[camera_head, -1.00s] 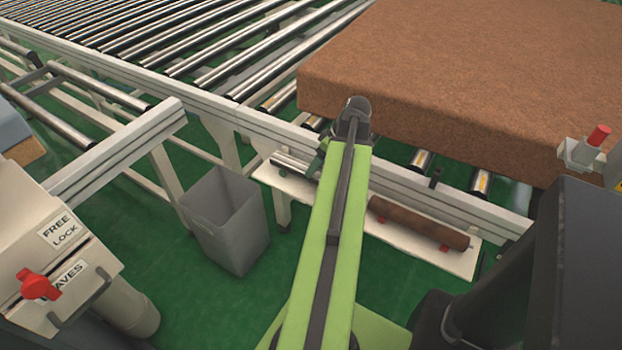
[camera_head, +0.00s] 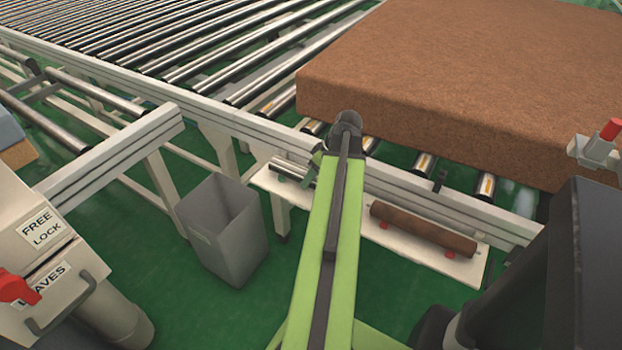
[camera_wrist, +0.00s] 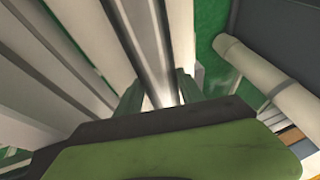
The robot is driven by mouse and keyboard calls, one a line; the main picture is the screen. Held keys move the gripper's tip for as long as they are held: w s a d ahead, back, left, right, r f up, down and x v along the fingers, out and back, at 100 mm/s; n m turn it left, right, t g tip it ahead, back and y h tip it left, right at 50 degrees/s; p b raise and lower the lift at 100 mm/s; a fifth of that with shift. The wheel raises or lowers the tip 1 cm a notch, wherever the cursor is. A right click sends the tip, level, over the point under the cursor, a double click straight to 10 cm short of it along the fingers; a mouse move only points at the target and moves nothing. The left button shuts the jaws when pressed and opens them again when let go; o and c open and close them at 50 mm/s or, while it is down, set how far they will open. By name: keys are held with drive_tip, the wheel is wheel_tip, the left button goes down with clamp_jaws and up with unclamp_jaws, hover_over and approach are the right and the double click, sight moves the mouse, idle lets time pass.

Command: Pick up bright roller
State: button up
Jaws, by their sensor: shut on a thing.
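The bright roller (camera_head: 288,170) is a shiny metal cylinder at the left end of the white shelf (camera_head: 345,227) below the conveyor rail. In the wrist view, the bright roller (camera_wrist: 143,40) runs away from me between the two green fingers. My gripper (camera_wrist: 158,92) is shut on it. In the head view, my gripper (camera_head: 318,158) shows as a small green part at the roller, and my arm hides the roller's right end. I cannot tell whether the roller touches the shelf. A brown rusty roller (camera_head: 422,229) lies on red supports at the shelf's right end.
A grey bin (camera_head: 225,232) stands on the green floor left of the shelf. The conveyor rail (camera_head: 420,196) runs just behind the shelf. A large brown mattress block (camera_head: 460,90) rests on the conveyor. A control box (camera_head: 40,235) with a red knob is at lower left.

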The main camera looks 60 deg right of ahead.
clamp_jaws()
drive_tip(key=shift+r, duration=0.1)
